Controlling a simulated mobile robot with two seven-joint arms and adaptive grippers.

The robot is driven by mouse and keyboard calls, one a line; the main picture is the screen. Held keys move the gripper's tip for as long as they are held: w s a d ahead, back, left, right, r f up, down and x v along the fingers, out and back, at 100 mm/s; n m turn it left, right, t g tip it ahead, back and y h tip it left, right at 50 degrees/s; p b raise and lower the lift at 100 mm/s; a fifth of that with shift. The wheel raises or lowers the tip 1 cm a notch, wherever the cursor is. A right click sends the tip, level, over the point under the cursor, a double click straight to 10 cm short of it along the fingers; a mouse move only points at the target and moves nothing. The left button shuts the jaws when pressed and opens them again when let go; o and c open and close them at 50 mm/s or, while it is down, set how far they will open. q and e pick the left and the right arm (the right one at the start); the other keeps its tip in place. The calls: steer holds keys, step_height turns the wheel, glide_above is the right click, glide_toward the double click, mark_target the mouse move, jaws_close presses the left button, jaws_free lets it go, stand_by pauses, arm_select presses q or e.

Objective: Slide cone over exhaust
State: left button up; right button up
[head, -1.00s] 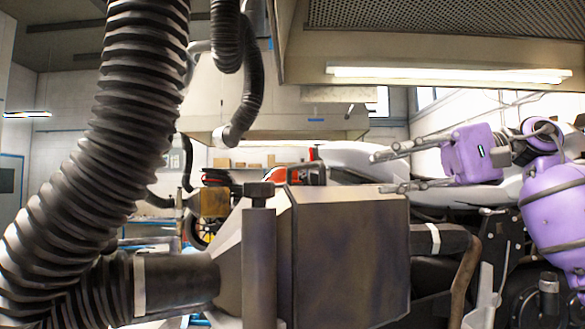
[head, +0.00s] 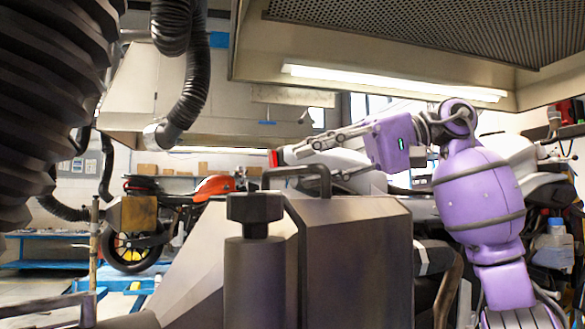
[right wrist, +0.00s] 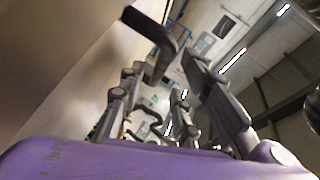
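The cone (head: 355,255) is a dark metal hood with a flat top and a bar handle (head: 298,172); it fills the lower middle of the head view. Behind its right side shows a dark pipe with a pale band (head: 428,258), which looks like the exhaust. Whether the pipe enters the cone is hidden. My right gripper (head: 284,156) reaches in from the right, its fingertips just above and behind the handle. In the right wrist view the fingers (right wrist: 160,68) are spread, with the dark handle (right wrist: 155,38) close to the tips. My left gripper is out of view.
A thick ribbed black hose (head: 50,100) fills the upper left, and a thinner hose (head: 190,75) hangs behind. An overhead hood (head: 400,50) with a light spans the top. An orange motorcycle (head: 213,187) stands far behind. A pale motorcycle (head: 535,170) stands at right.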

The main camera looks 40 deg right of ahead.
mark_target(291, 171)
steer(key=x, duration=0.3)
steer(key=shift+w+d, duration=0.15)
steer(key=shift+w+a, duration=0.25)
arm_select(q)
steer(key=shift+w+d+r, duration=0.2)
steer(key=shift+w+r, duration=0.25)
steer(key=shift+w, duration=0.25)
arm_select(e)
steer(key=shift+a+f, duration=0.1)
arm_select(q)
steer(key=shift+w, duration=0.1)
arm_select(e)
steer(key=shift+c, duration=0.2)
steer(key=shift+w, duration=0.1)
jaws_close()
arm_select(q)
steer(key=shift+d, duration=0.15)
